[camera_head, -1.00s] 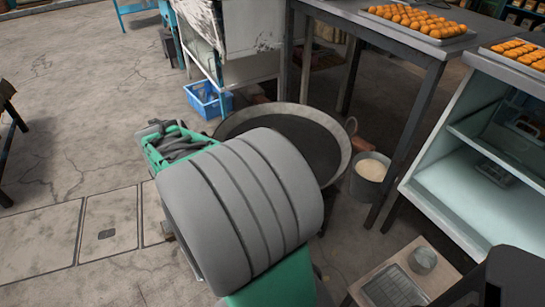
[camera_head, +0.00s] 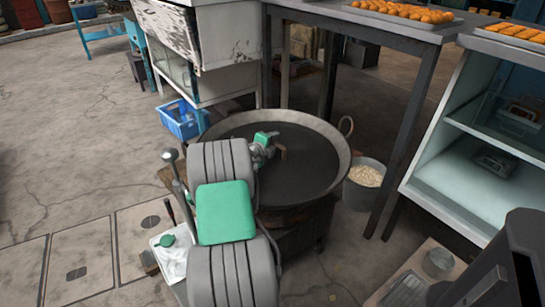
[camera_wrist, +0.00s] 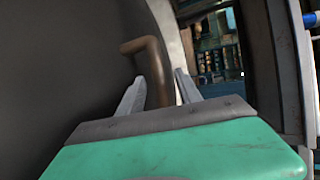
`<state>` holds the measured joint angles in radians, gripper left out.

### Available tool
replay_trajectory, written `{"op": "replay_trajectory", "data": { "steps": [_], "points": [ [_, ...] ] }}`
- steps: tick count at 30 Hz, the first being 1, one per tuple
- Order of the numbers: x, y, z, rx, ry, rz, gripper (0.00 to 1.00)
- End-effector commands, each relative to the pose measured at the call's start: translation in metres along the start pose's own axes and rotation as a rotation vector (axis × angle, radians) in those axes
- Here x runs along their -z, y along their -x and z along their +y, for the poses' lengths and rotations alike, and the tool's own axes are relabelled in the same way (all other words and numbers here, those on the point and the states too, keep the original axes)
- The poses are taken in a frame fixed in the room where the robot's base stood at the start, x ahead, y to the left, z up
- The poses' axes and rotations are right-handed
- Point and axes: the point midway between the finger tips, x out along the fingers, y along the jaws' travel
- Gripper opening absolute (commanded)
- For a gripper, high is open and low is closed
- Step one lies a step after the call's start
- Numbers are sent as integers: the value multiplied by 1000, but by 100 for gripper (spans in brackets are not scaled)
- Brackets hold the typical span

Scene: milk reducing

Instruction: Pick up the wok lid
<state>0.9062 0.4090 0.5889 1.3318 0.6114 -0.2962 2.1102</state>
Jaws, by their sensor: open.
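The wok lid (camera_head: 318,172) is a broad dark disc lying within the pale rim of the large wok (camera_head: 222,127). Its brown bent handle (camera_head: 283,153) stands up near the middle. In the wrist view the dark lid (camera_wrist: 55,70) fills the left side and the handle (camera_wrist: 150,62) rises between my fingers. My gripper (camera_head: 274,148) is over the lid, at the handle; it also shows in the wrist view (camera_wrist: 160,88). Its two fingers are open, one on each side of the handle. Contact with the handle cannot be told. My arm hides the wok's left front.
A bucket of pale contents (camera_head: 366,176) stands right of the wok, near a dark metal table (camera_head: 400,33). A blue crate (camera_head: 181,120) is behind left. A pale cabinet (camera_head: 455,178) stands at right. A white tray (camera_head: 174,262) is beside my arm. Open floor lies at left.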

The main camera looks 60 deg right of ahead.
Motion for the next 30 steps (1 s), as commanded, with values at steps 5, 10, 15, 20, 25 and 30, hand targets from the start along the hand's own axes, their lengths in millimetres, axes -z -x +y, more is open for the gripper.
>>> {"op": "replay_trajectory", "data": {
  "steps": [5, 10, 15, 20, 25, 30],
  "points": [
    [1, 0, -1, 0, -1, 1, 41],
    [1, 0, -1, 0, -1, 2, 27],
    [2, 0, -1, 0, -1, 2, 13],
    [2, 0, -1, 0, -1, 2, 0],
    [2, 0, -1, 0, 0, 2, 0],
    [2, 0, -1, 0, 0, 2, 0]
  ]
}}
